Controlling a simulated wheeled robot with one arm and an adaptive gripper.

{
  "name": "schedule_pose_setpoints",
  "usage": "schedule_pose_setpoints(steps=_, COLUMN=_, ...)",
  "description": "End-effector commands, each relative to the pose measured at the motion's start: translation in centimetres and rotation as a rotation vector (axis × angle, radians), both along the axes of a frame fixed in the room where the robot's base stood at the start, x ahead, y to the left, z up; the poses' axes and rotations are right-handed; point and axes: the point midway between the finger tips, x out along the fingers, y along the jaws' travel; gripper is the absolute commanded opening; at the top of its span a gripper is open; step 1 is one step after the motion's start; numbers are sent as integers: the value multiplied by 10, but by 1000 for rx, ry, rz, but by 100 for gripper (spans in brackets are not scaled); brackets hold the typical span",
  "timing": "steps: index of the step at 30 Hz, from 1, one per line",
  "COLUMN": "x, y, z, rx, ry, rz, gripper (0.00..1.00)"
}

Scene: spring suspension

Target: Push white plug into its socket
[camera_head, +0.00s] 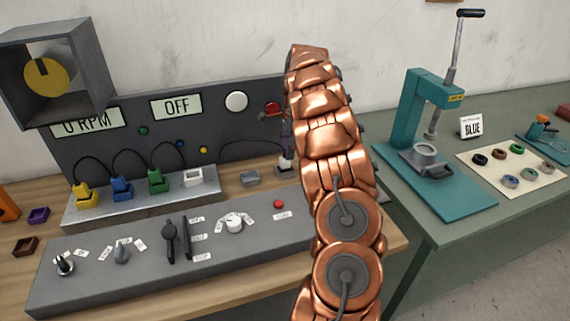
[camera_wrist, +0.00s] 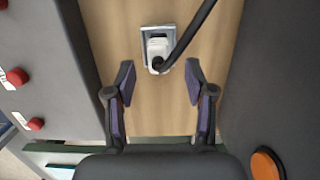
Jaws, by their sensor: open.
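The white plug (camera_wrist: 158,48) stands in a small grey holder on the wooden bench in the wrist view, its black cable rising to the upper right. In the head view the plug (camera_head: 284,158) shows just left of my copper arm, partly hidden. My gripper (camera_wrist: 160,82) is open and empty, its two fingers apart either side of the plug's line, short of the plug in the picture. In the head view the gripper (camera_head: 286,135) is mostly hidden by my arm. The white socket (camera_head: 193,177) is at the right end of the metal socket strip, with nothing in it.
Yellow (camera_head: 85,194), blue (camera_head: 122,187) and green (camera_head: 156,180) plugs sit in the strip left of the white socket. A grey box (camera_head: 250,178) lies between strip and plug. The control console (camera_head: 140,275) is in front; the dark back panel (camera_head: 80,155) stands behind.

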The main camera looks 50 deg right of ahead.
Motion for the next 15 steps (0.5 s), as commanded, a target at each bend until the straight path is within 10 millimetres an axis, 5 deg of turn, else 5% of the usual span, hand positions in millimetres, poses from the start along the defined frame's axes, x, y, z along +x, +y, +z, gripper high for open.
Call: schedule_pose_setpoints(steps=15, x=2, y=7, z=-40, rx=-2, ry=-1, rz=-2, gripper=54)
